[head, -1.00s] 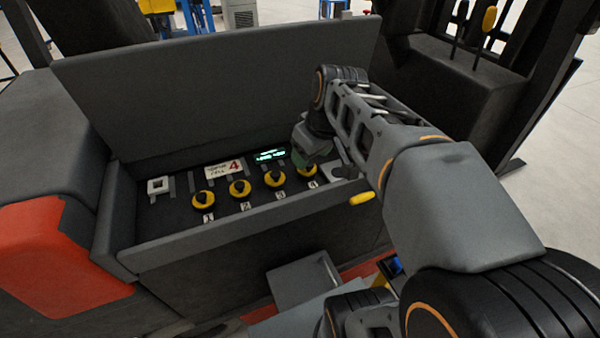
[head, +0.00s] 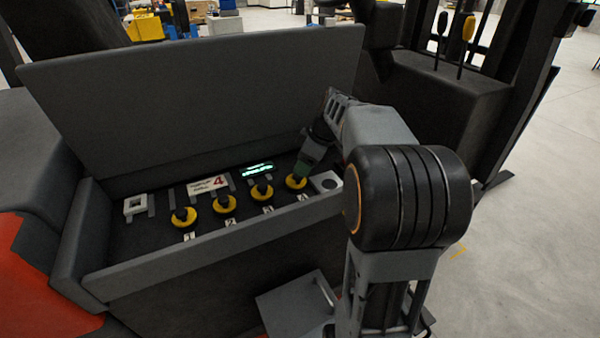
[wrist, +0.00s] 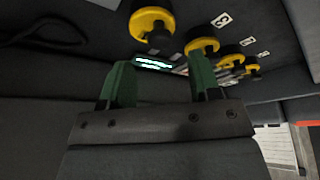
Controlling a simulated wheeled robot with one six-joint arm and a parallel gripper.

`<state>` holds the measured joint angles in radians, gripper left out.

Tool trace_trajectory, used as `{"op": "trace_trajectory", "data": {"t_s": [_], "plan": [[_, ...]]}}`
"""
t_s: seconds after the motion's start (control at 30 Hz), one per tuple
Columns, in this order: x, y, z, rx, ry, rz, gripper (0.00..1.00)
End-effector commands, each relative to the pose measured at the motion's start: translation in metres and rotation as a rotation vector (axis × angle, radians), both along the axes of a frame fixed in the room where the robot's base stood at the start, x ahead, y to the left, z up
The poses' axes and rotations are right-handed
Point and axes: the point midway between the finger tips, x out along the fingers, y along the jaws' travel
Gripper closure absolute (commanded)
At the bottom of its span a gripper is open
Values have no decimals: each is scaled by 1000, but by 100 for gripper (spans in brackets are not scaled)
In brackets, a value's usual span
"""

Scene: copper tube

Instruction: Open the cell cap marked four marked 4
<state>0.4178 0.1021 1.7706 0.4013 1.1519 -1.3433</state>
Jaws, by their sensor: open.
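Several yellow caps with black knobs stand in a row in the dark battery compartment. The cap marked 4 (head: 296,182) is the rightmost in the head view, seated like the others. In the wrist view it is the nearest cap (wrist: 152,24), at the top. My gripper (head: 305,168) hangs just above and behind cap 4 in the head view, partly hidden by my arm. In the wrist view its green fingers (wrist: 160,78) are apart with nothing between them. Cap 4 lies beyond the fingertips; contact is not visible.
Cap 3 (head: 262,192) stands close to the left of cap 4. A grey block with a round hole (head: 325,182) sits at its right. The raised lid (head: 200,100) walls the back.

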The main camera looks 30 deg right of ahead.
Motion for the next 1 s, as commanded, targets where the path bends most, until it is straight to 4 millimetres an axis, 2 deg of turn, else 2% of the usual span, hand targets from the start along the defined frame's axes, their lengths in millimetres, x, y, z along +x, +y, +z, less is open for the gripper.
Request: {"op": "trace_trajectory", "data": {"t_s": [0.1,0.3,0.77,1.0], "plan": [[4,6,-17,1,3,1,43],[10,11,-35,1,1,0,43],[12,13,-42,0,0,0,43],[12,12,-42,-1,-1,0,66]]}}
